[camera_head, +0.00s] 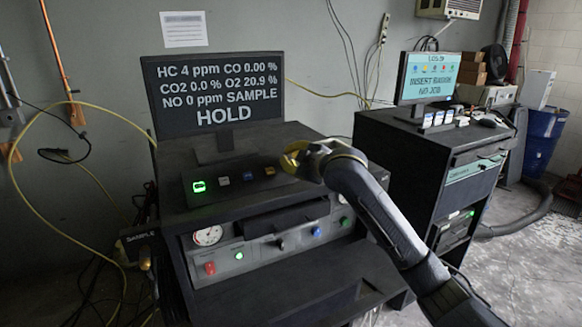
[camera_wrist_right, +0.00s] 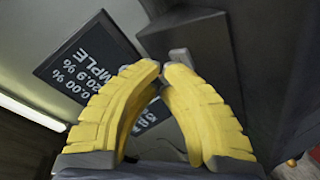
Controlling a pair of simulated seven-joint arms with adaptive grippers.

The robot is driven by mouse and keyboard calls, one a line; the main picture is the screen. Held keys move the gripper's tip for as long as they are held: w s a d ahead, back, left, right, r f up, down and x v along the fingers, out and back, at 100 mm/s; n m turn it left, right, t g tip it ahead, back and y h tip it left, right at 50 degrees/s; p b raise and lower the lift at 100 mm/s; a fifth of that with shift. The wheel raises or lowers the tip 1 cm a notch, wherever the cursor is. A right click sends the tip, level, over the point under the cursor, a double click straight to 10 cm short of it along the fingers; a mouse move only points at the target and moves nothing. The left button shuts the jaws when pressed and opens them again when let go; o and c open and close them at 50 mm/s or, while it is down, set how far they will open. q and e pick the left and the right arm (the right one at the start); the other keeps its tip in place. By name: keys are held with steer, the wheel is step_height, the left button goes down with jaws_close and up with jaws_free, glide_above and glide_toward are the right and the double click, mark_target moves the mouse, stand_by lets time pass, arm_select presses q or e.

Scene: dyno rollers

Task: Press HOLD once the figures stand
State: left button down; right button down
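The analyser screen (camera_head: 215,95) reads HC 4 ppm, CO 0.00 %, CO2 0.0 %, O2 20.9 %, NO 0 ppm, SAMPLE, with HOLD in larger letters below; part of it shows tilted in the right wrist view (camera_wrist_right: 85,65). On the dark console (camera_head: 235,215) below is a button row: a green lit button (camera_head: 199,187), a grey one (camera_head: 224,182), a blue one (camera_head: 247,177) and an orange one (camera_head: 269,171). Their labels are not readable. My right gripper (camera_head: 288,160) is just right of the orange button; contact cannot be told. Its yellow fingers (camera_wrist_right: 164,68) meet at the tips, empty. My left gripper is out of view.
The lower panel holds a gauge (camera_head: 208,236), a red knob (camera_head: 210,268) and a blue knob (camera_head: 316,232). A second cabinet (camera_head: 420,165) to the right carries a monitor (camera_head: 430,77) reading INSERT RANGE, NO JOB. Yellow cable hangs at the left. A blue bin (camera_head: 540,140) stands far right.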

steer(key=shift+s+d+r, duration=0.15)
steer(key=shift+s+r, duration=0.25)
steer(key=shift+r, duration=0.1)
steer(key=shift+s+d+r, duration=0.2)
steer(key=shift+s+r, duration=0.3)
steer(key=shift+r, duration=0.15)
steer(key=shift+s+d+r, duration=0.25)
steer(key=shift+s+r, duration=0.2)
steer(key=shift+r, duration=0.2)
steer(key=shift+s+d+r, duration=0.2)
steer(key=shift+s+r, duration=0.3)
steer(key=shift+r, duration=0.15)
steer(key=shift+d, duration=0.1)
